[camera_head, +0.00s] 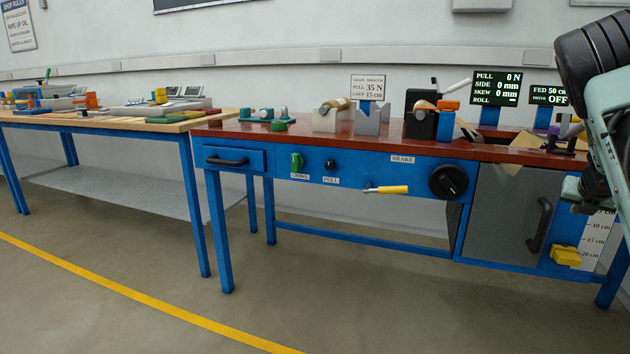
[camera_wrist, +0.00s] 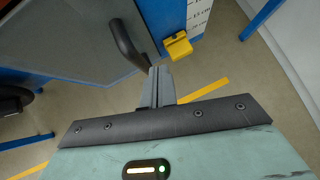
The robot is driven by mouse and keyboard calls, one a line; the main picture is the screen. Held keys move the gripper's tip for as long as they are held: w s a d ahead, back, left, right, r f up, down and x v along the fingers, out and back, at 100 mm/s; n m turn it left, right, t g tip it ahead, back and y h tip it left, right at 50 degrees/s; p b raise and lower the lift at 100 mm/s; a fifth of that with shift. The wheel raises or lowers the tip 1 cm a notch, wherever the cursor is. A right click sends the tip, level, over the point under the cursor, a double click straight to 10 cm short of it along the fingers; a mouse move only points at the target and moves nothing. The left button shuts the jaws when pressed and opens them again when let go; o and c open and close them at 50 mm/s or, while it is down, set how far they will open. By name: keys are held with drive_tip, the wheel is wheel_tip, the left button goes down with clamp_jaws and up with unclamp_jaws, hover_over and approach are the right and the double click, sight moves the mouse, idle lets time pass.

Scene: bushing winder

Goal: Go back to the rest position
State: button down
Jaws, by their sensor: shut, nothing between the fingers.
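My gripper (camera_wrist: 159,72) shows in the wrist view with its two grey fingers together and nothing between them. Its fingertips appear in front of the grey cabinet door, close to the black door handle (camera_wrist: 128,43) in the picture; I cannot tell whether they touch it. In the head view my arm comes in at the right edge, in front of the right end of the blue workbench (camera_head: 350,172). The same black handle (camera_head: 538,226) and the yellow block (camera_head: 565,256) show to the left of and below my arm.
The bench carries a black dial (camera_head: 448,182), a yellow-handled lever (camera_head: 392,190) and a display (camera_head: 497,87) reading 0 N pull. A second table (camera_head: 110,127) with parts stands at left. The floor in front is clear, with a yellow line (camera_head: 130,290).

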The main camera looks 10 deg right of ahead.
drive_tip(key=w+a+m+t+y, duration=0.1)
drive_tip(key=w+a+m, duration=0.25)
drive_tip(key=a, duration=0.65)
drive_tip(key=w+a+m+t+y, duration=0.1)
drive_tip(key=w+a+m, duration=0.25)
drive_tip(key=a, duration=0.65)
drive_tip(key=s+a+f+m+g+y, duration=0.1)
drive_tip(key=s+a+m, duration=0.15)
drive_tip(key=a, duration=0.65)
drive_tip(key=s+a+m+y, duration=0.1)
drive_tip(key=a+m, duration=0.2)
drive_tip(key=a, duration=0.6)
drive_tip(key=s+a+f+m+g+y, duration=0.15)
drive_tip(key=s+a+m+g, duration=0.25)
drive_tip(key=s+a, duration=1.25)
drive_tip(key=s+a+m+g+y, duration=0.15)
drive_tip(key=s+a, duration=0.25)
drive_tip(key=s, duration=0.5)
drive_tip(key=s+a+m+g, duration=0.1)
drive_tip(key=s+a+g, duration=0.1)
drive_tip(key=s+a, duration=0.45)
wheel_tip(320, 180, up, 25)
drive_tip(key=d+p, duration=0.2)
drive_tip(key=p, duration=2.3)
drive_tip(key=shift+s+p, duration=0.3)
drive_tip(key=shift+s, duration=0.1)
